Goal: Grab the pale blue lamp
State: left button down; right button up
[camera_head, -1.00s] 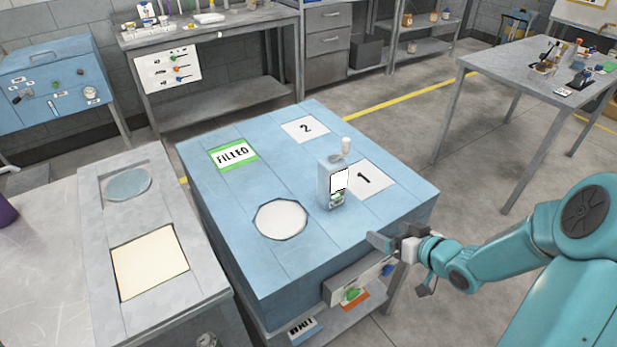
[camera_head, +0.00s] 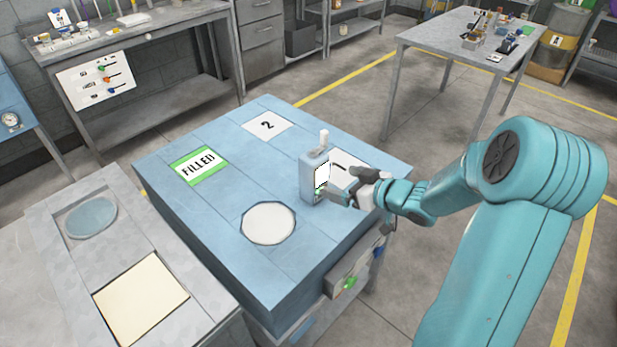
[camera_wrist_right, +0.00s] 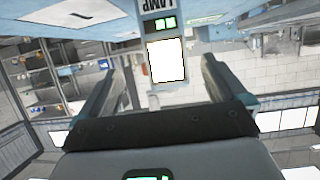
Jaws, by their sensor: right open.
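The pale blue lamp (camera_head: 309,174) is a small upright box with a white panel and a white knob-like top. It stands on the blue table (camera_head: 225,215), beside the card marked 1. My right gripper (camera_head: 342,185) is at its right side, with the jaws open and the fingers pointing at it. In the right wrist view the lamp (camera_wrist_right: 166,52) appears upside down, with its white panel and green marks between the two spread fingers. I cannot tell whether a finger touches it. My left gripper is not in view.
The blue table carries a FILLED label (camera_head: 199,165), a card marked 2 (camera_head: 267,125) and a white round disc (camera_head: 268,223). A grey bench (camera_head: 70,265) stands close on the left. A small drawer front (camera_head: 345,275) sticks out below the table's front edge.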

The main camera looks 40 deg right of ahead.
aim_at(322, 179)
jog(key=x, duration=0.5)
jog(key=shift+d, duration=0.1)
jog(key=shift+w+f, duration=0.2)
jog(key=shift+w, duration=0.15)
jog(key=x, duration=0.2)
jog(key=a+x, duration=0.1)
jog(key=x, duration=0.1)
jog(key=shift+f+p, duration=0.2)
jog(key=shift+p, duration=0.15)
jog(key=shift+w+d+f, duration=0.1)
jog(key=shift+w+f, duration=0.05)
jog(key=shift+w, duration=0.15)
jog(key=c, duration=1.4)
jog(key=shift+o, duration=0.2)
